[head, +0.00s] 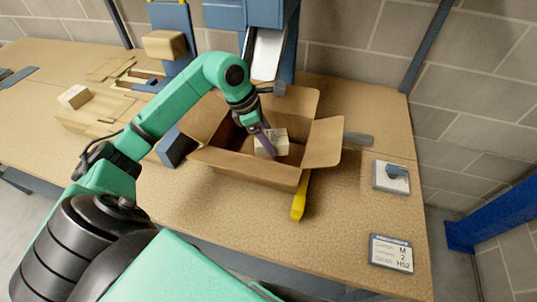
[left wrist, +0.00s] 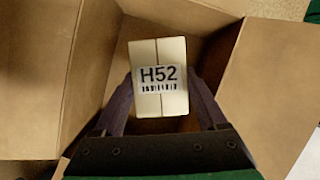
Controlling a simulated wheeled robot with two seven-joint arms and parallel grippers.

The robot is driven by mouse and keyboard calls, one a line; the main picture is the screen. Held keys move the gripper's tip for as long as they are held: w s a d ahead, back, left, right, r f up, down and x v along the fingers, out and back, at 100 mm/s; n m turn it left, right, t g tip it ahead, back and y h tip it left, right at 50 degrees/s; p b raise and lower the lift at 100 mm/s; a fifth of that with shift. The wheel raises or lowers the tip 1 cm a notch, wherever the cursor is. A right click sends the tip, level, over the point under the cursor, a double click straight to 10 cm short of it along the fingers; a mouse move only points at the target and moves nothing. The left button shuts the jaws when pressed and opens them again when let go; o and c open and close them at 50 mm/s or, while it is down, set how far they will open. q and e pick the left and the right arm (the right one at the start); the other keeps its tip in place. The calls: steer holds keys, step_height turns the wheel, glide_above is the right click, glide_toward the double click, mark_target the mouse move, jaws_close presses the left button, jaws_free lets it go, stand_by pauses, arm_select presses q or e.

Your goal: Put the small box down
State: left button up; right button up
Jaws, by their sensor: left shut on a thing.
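The small box (head: 271,142) is pale cream with a white label. In the left wrist view the small box (left wrist: 158,75) shows the label "H52" above a barcode. My left gripper (head: 262,138) is shut on it, with one finger at each side of the box (left wrist: 160,100). The gripper and small box are inside the open cardboard carton (head: 245,170), whose flaps are spread. I cannot tell whether the small box touches the carton's floor. My right gripper is not in view.
The carton stands on a wooden bench (head: 350,240). A yellow tool (head: 299,200) lies by its front right corner. A sign reading "M 2 H52" (head: 391,252) and a pale pad with a dark object (head: 391,176) lie at right. Another small box (head: 74,97) sits at left.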

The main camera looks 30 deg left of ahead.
mark_target(268, 156)
arm_select(q)
step_height(268, 156, down, 8)
steer(key=shift+r+p, duration=0.1)
steer(key=shift+p, duration=0.75)
steer(key=shift+f, duration=0.25)
steer(key=o, duration=1.1)
steer(key=shift+o, duration=0.2)
steer(key=shift+r, duration=0.1)
steer(key=shift+s+a+r, duration=0.1)
steer(key=shift+r, duration=0.05)
steer(key=b+v, duration=0.3)
steer(key=v, duration=0.8)
steer(key=shift+r, duration=0.35)
steer(key=shift+s, duration=0.15)
